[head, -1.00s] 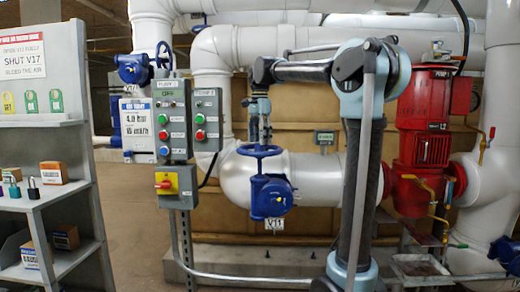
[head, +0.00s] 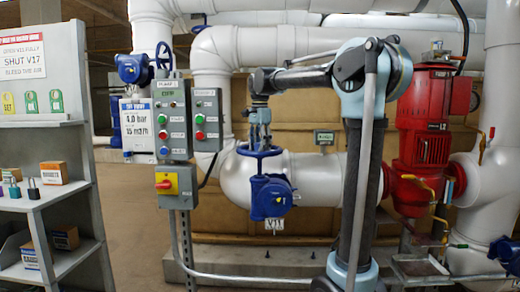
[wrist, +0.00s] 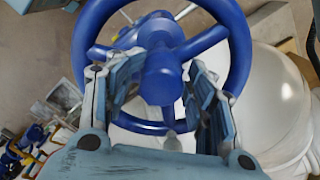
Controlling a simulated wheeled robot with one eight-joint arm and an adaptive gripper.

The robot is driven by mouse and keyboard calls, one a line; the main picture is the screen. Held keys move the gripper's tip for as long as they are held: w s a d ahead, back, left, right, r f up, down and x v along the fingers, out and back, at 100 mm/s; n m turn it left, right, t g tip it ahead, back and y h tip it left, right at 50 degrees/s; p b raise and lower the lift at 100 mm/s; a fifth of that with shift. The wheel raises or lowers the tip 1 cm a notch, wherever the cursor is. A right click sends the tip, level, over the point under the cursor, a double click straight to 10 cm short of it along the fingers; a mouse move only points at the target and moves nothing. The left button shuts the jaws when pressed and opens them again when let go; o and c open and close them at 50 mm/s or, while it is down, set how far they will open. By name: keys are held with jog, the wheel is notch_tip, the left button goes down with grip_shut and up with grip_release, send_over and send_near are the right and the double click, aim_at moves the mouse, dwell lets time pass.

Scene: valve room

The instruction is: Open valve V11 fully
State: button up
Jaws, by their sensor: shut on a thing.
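My gripper (head: 260,144) points straight down onto the wheel. In the wrist view the fingers of my gripper (wrist: 162,95) lie on both sides of the wheel's hub (wrist: 163,77), inside the blue rim (wrist: 240,55). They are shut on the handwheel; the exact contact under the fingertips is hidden.
A grey control box (head: 172,118) with buttons and a red-yellow switch (head: 166,183) stand close left of the valve. A shelf (head: 52,200) with padlocks and boxes is at far left. A red pump (head: 424,130) is at right. Another blue valve (head: 133,69) sits at upper left.

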jog(key=shift+c, duration=1.1)
